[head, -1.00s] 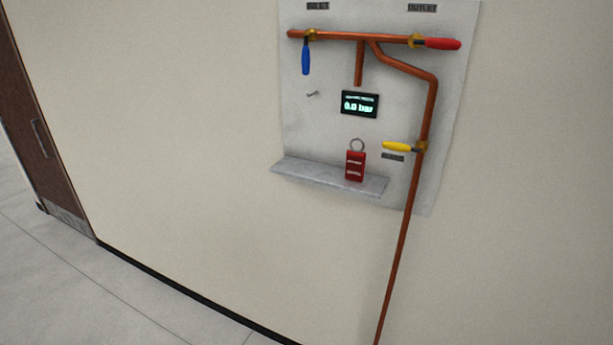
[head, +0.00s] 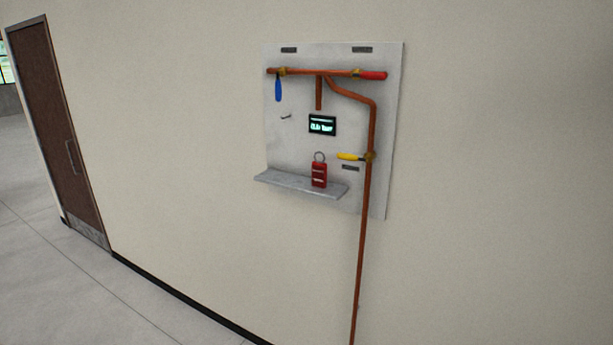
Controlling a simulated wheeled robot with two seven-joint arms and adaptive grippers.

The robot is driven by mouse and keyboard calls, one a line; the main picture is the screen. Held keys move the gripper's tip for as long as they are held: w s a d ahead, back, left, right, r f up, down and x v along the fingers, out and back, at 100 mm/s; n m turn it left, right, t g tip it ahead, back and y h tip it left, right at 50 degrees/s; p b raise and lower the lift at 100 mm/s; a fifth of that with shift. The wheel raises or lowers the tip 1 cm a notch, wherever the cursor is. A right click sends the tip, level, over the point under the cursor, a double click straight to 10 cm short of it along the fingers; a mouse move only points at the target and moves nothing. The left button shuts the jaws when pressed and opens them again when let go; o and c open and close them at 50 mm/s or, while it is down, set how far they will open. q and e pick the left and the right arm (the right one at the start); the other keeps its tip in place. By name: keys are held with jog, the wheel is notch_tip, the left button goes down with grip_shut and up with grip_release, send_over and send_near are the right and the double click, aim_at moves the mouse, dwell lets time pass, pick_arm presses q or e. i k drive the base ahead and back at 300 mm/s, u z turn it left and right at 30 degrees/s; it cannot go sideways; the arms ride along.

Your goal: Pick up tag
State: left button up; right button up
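The red tag (head: 319,175) has pale stripes and a metal ring (head: 319,157) at its top. It stands upright on the grey shelf (head: 290,183) at the bottom of the wall panel, toward the shelf's right half. Neither of my grippers shows in the head view.
The grey panel (head: 285,150) carries copper pipe (head: 362,230) with blue (head: 278,90), red (head: 373,75) and yellow (head: 350,156) handles. A small hook (head: 286,117) and a lit display (head: 322,125) are above the shelf. A brown door (head: 58,130) is at left. The visible floor (head: 70,285) is clear.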

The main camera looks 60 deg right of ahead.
aim_at(319, 169)
jog(key=i, duration=1.6)
jog(key=z, duration=0.4)
jog(key=i, duration=1.2)
jog(key=z, duration=0.75)
